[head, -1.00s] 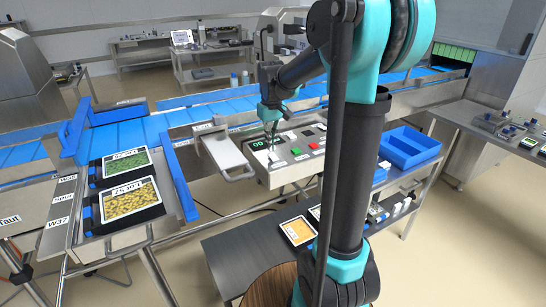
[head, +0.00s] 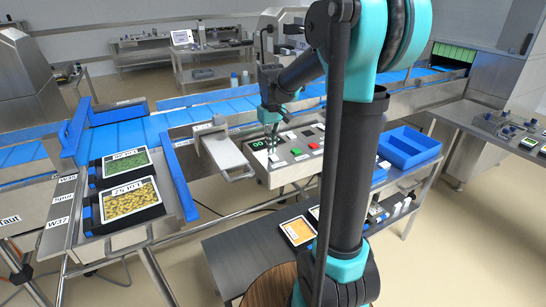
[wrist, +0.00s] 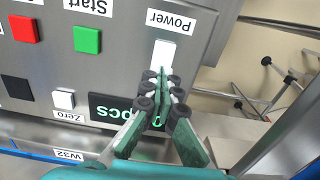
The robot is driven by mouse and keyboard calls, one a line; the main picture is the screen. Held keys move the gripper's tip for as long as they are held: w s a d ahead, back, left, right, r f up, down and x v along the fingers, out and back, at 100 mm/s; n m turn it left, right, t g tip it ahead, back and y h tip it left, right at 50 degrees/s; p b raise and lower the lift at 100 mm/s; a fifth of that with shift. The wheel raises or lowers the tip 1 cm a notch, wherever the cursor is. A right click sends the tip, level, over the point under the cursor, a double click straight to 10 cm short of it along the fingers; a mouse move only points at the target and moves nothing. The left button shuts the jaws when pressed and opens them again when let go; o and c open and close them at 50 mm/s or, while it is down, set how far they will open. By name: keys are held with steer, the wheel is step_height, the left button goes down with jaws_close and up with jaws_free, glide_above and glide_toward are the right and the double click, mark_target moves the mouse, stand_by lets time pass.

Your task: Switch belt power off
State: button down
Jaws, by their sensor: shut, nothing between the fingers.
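The control panel (head: 312,163) is a grey box beside the belt. In the wrist view its white power switch (wrist: 164,52) sits beside the upside-down label "Power" (wrist: 171,21). My gripper (wrist: 163,76) is shut and empty, with its fingertips right at the edge of the switch, over the dark display (wrist: 103,105). I cannot tell whether they touch the switch or how it is set. In the head view my gripper (head: 272,144) points down at the panel's left part, next to the lit green display (head: 258,145).
Near the switch are a green start button (wrist: 87,39), a red button (wrist: 24,29), a black button (wrist: 17,87) and a white zero button (wrist: 64,98). The blue belt (head: 215,109) runs behind the panel.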

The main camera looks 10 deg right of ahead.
steer(key=shift+f, duration=0.55)
stand_by(0.4)
steer(key=shift+r, duration=3.55)
